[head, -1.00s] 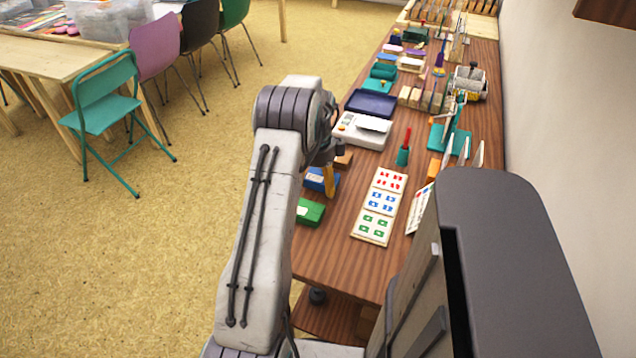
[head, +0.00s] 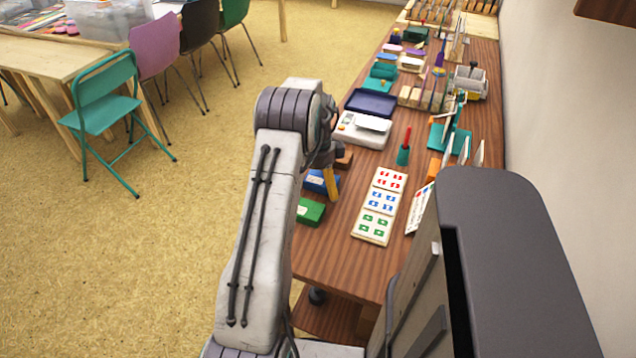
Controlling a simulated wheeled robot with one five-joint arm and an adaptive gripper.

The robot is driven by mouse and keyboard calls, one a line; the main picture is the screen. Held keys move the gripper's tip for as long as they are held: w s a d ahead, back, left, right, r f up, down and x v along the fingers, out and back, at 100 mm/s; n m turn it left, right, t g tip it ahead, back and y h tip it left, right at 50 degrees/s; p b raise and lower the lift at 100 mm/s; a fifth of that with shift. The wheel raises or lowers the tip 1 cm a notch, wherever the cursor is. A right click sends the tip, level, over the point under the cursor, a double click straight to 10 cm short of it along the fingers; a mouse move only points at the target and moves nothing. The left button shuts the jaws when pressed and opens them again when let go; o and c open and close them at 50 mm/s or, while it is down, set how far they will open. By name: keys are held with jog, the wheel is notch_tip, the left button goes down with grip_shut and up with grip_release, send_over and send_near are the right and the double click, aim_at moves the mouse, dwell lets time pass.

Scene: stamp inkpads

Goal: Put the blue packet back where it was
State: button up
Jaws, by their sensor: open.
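The blue packet (head: 317,183) lies at the left edge of the wooden table, partly hidden behind my arm and gripper. My gripper (head: 331,186) is at its right side, with a yellow-orange finger pointing down in front of it. The jaws look open, and I see nothing held between them. From this view I cannot tell whether the finger touches the packet. A green packet (head: 311,212) lies just nearer along the same edge. An orange-brown block (head: 344,160) sits just beyond the blue one, partly covered by my gripper.
A card with red, blue and green marks (head: 380,207) lies to the right. A white device (head: 362,130) and a dark blue tray (head: 371,103) are farther back. A red-handled green stamp (head: 404,150) stands upright. The table's near end (head: 345,265) is clear.

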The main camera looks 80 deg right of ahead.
aim_at(315, 181)
notch_tip(315, 181, up, 12)
jog(key=p, duration=0.1)
jog(key=shift+r, duration=0.15)
dwell(0.4)
jog(key=w+a+r+n, duration=0.3)
jog(key=w+a+n, duration=0.1)
jog(key=w, duration=0.4)
jog(key=w+a+r+n, duration=0.3)
jog(key=w+a+n, duration=0.1)
jog(key=w, duration=0.4)
jog(key=w+a+r+n+h, duration=0.1)
jog(key=w+a+r+n, duration=0.3)
jog(key=w+a+n, duration=0.8)
jog(key=a+r+n+t, duration=0.15)
jog(key=a+n, duration=0.55)
jog(key=a, duration=1)
jog(key=s+a+f+n, duration=0.2)
jog(key=s+a+n, duration=0.2)
jog(key=a+n, duration=0.2)
jog(key=s+a+f+n+t, duration=0.1)
jog(key=s+a+n, duration=0.3)
jog(key=a+n, duration=0.2)
jog(key=shift+s+a+f+y, duration=0.2)
jog(key=shift+a+f+y, duration=0.2)
jog(key=shift+a, duration=0.85)
